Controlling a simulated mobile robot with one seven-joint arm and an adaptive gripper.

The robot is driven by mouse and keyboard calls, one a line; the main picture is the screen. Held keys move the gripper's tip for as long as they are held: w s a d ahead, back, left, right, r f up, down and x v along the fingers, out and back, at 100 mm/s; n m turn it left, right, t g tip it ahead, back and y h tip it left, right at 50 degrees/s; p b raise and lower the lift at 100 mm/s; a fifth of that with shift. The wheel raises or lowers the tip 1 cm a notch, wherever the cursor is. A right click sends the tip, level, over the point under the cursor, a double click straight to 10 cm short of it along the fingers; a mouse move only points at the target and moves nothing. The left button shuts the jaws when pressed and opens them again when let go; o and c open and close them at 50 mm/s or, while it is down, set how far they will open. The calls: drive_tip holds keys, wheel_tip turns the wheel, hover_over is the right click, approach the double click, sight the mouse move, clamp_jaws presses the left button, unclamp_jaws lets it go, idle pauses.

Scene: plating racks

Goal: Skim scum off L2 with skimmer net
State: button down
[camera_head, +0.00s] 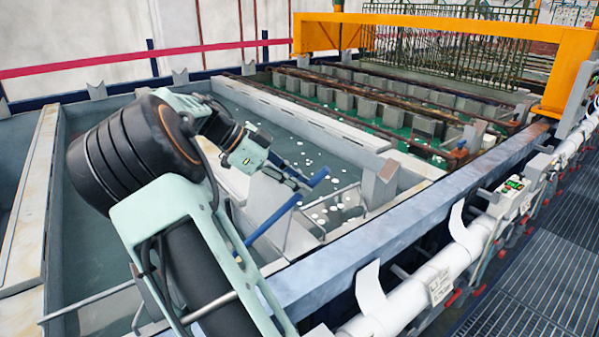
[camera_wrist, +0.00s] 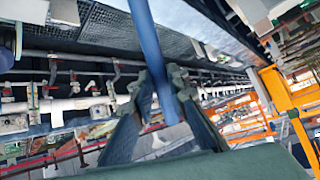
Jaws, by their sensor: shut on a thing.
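My gripper (camera_head: 290,176) is above the middle tank in the head view, shut on a blue pole (camera_head: 318,178), which I take to be the skimmer net's handle. In the wrist view the pole (camera_wrist: 146,35) runs between the two fingers (camera_wrist: 160,85). A blue length (camera_head: 272,222) also slants down-left across the tank's near side in the head view. I cannot make out the net itself. White scum flecks (camera_head: 320,213) float on the grey-green water of this tank (camera_head: 345,170), several near its front wall. I cannot read a label to confirm it is L2.
A pale divider (camera_head: 290,108) separates this tank from the green-liquid tank with racks (camera_head: 365,105) behind it. An orange gantry (camera_head: 440,22) stands at the back. The front rim (camera_head: 390,228) and white pipe (camera_head: 465,250) border a grated walkway (camera_head: 540,270). Another tank lies at left.

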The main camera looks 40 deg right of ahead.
wheel_tip(320, 180, down, 13)
drive_tip(key=b, duration=0.8)
drive_tip(key=shift+f, duration=0.1)
drive_tip(key=shift+w+p, duration=0.6)
drive_tip(key=shift+w, duration=1.15)
drive_tip(key=s+b, duration=0.3)
drive_tip(key=shift+s, duration=0.25)
